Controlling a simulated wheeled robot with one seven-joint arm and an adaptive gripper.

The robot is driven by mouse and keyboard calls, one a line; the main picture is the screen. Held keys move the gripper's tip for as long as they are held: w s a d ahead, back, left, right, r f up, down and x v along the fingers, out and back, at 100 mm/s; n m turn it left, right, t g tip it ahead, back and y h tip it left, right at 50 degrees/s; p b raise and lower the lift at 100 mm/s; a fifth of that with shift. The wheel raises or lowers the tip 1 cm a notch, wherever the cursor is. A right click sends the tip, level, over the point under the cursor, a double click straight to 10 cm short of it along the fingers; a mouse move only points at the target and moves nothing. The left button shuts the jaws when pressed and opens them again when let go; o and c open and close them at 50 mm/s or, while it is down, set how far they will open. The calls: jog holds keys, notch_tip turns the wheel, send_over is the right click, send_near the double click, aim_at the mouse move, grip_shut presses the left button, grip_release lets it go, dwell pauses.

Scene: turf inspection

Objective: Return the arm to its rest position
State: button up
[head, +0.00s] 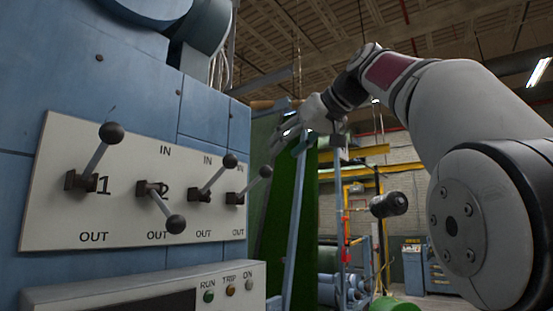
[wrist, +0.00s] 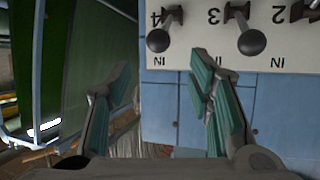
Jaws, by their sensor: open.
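My arm (head: 470,110) reaches from the right and bends over at the top. My gripper (head: 288,132) is small and partly unclear in the head view, beyond the right end of the lever panel. In the wrist view my gripper (wrist: 161,68) has its two teal-padded fingers spread, with nothing between them. The fingers are apart from the lever knobs. The pale lever panel (head: 60,215) also shows upside down at the top of the wrist view (wrist: 205,40).
Lever 1 (head: 111,133), the third lever (head: 230,161) and the rightmost lever (head: 265,171) point up. Lever 2 (head: 176,224) points down. A blue cabinet (head: 75,75) carries the panel. Green turf (head: 305,200) hangs beyond it. A control box (head: 150,285) stands below the panel.

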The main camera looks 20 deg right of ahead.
jog(key=shift+v, duration=1)
jog(key=s+a+f+m+g+h+b, duration=0.1)
jog(key=s+f, duration=0.5)
jog(key=f, duration=1.2)
jog(key=s+a+f+m+g+h+b, duration=0.1)
jog(key=s+f, duration=0.6)
jog(key=f, duration=1)
jog(key=s+a+f+m+g+h+b, duration=0.2)
jog(key=s+f+g+b, duration=0.2)
jog(key=f, duration=1.4)
jog(key=s+g, duration=0.1)
jog(key=s, duration=0.2)
jog(key=shift+a+f+h, duration=0.35)
jog(key=shift+f+h, duration=0.05)
jog(key=shift+s, duration=0.15)
